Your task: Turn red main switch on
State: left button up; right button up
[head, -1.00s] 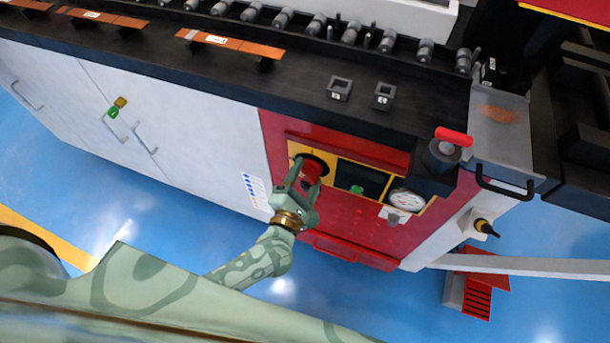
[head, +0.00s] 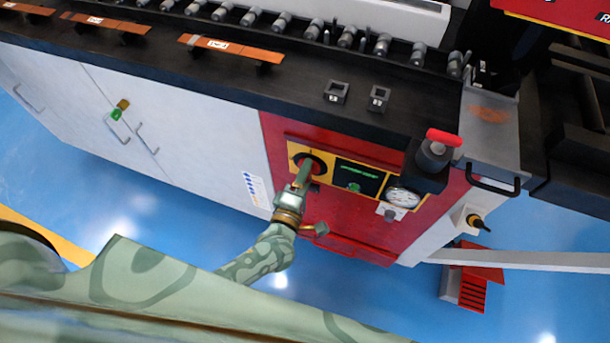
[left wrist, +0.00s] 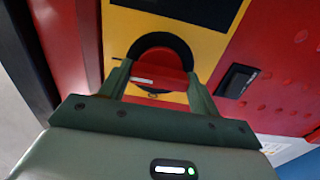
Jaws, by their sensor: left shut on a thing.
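The red main switch (head: 314,165) sits on a yellow panel (head: 293,149) on the red cabinet front. My left gripper (head: 303,174) is at the switch, its fingers seen nearly edge-on in the head view and covering part of the knob. In the left wrist view, the red knob (left wrist: 158,76) with a white mark lies between the two fingers, in front of a black round surround. The left gripper is shut on this knob. My right gripper is not in view.
Right of the switch are a dark display (head: 359,176) with lit green text, a green button (head: 354,188) and a round gauge (head: 402,197). A red-topped lever (head: 443,138) stands at the bench corner. Copper bars (head: 231,48) lie on the black benchtop.

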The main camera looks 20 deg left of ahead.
pick_arm(q)
jog(key=shift+s+f, duration=0.1)
dwell(0.3)
jog(key=o, duration=1)
jog(key=s, duration=0.5)
jog(key=s+p, duration=0.1)
jog(key=s, duration=0.4)
jog(key=s+p, duration=0.1)
jog(key=s, duration=0.5)
jog(key=shift+s+a, duration=0.1)
jog(key=shift+a, duration=0.15)
